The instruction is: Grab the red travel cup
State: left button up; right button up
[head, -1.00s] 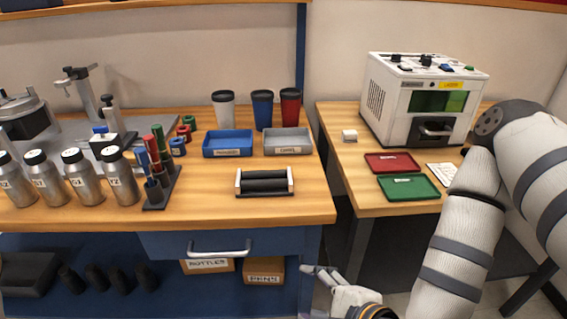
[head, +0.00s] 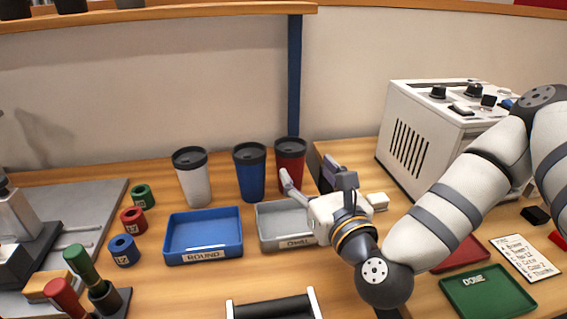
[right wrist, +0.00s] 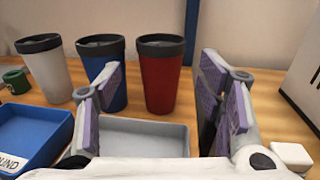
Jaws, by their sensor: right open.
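The red travel cup (head: 291,162) has a black lid and stands upright at the back of the wooden table, right of the blue cup (head: 250,176). My right gripper (head: 311,178) is just in front of the red cup and partly covers its lower part. In the right wrist view the red cup (right wrist: 162,78) stands beyond and between the two spread fingers (right wrist: 160,105), clear of both. The right gripper is open and empty. My left gripper is in neither view.
A white cup (head: 192,178) stands left of the blue one. A blue tray (head: 203,256) and a grey tray (head: 283,243) lie in front of the cups. A white block (head: 377,201) and the white machine (head: 410,135) are to the right.

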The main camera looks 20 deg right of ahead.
aim_at(297, 157)
jog(key=w, duration=0.5)
jog(key=w+d, duration=0.1)
jog(key=w, duration=0.2)
jog(key=shift+w+f, duration=0.1)
jog(key=shift+w, duration=0.2)
jog(key=c, duration=0.4)
